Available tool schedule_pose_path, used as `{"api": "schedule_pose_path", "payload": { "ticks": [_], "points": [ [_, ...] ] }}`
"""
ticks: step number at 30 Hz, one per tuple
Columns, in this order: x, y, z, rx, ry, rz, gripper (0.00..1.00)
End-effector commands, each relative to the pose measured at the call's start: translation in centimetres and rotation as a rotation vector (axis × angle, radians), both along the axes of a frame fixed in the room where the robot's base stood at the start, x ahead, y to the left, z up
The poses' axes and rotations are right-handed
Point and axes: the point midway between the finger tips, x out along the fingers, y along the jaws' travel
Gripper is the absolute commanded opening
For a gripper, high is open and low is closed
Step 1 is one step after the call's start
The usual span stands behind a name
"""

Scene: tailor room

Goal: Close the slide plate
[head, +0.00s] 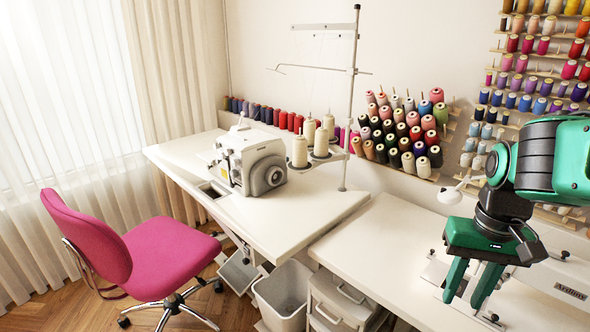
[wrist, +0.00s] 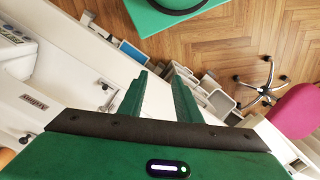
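My green gripper (head: 462,301) hangs fingers down over the right-hand white table. Its two fingers are apart with nothing between them. The wrist view shows the same open gripper (wrist: 159,78) with an empty gap. A white sewing machine (head: 566,280) with dark lettering lies partly behind my gripper at the right. It also shows at the left of the wrist view (wrist: 38,100). A small dark and metal part (wrist: 106,84) sits on the white surface left of the fingers. I cannot make out the slide plate clearly or tell whether it is open.
An overlock machine (head: 248,163) and thread cones (head: 300,150) stand on the left table (head: 290,215). A thread stand pole (head: 351,90) rises behind. A pink chair (head: 160,255), a white bin (head: 282,290) and drawers (head: 335,300) stand in front. Spool racks line the wall.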

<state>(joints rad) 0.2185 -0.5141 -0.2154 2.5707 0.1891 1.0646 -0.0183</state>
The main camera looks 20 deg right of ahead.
Motion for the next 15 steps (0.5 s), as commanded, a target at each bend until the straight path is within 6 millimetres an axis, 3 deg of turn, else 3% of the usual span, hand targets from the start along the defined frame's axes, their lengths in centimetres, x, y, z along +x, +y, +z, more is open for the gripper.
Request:
{"api": "schedule_pose_path", "payload": {
  "ticks": [8,11,15],
  "points": [
    [0.9,-0.7,0.2,-0.015,0.007,-0.045,0.3],
    [2.8,-2.0,0.4,-0.046,0.016,-0.135,0.3],
    [6.8,-4.6,0.6,-0.114,0.023,-0.328,0.3]
  ]
}}
